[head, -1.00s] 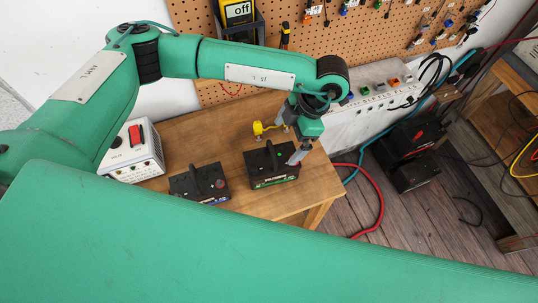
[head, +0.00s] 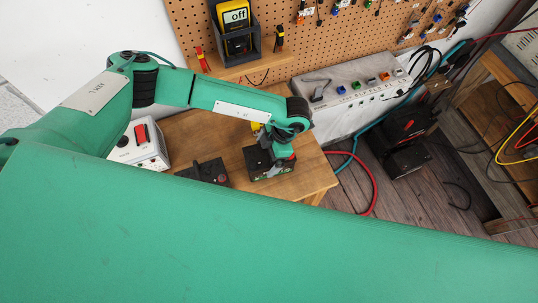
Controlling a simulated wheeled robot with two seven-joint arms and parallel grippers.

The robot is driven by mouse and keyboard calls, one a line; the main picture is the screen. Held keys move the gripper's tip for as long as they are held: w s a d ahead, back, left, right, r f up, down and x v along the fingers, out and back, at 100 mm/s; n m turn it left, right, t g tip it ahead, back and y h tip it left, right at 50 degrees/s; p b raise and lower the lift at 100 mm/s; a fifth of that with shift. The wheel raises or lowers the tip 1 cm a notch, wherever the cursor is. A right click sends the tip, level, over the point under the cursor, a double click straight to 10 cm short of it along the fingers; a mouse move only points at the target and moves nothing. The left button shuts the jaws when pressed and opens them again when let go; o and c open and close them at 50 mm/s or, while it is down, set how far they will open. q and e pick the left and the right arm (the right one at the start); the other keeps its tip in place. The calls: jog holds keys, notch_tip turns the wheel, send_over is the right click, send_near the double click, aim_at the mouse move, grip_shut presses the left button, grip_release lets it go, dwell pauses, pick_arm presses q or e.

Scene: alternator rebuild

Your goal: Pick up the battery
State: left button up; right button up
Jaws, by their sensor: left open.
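The right battery (head: 256,166) is partly covered by my left gripper (head: 276,160). My left gripper is open, pointing down at the top of the right battery. Whether its fingers straddle the handle or touch it, I cannot tell. My right gripper is not in view.
A white box with a red switch (head: 140,143) stands at the table's left. A grey power strip box (head: 350,84) and a shelf with a yellow meter (head: 235,18) are behind. Another black unit (head: 404,148) stands right, beside a red cable (head: 370,180).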

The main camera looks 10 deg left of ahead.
aim_at(267, 153)
pick_arm(q)
jog(key=shift+f, duration=0.25)
jog(key=c, duration=2)
jog(key=shift+w+r, duration=0.1)
jog(key=shift+r, duration=0.1)
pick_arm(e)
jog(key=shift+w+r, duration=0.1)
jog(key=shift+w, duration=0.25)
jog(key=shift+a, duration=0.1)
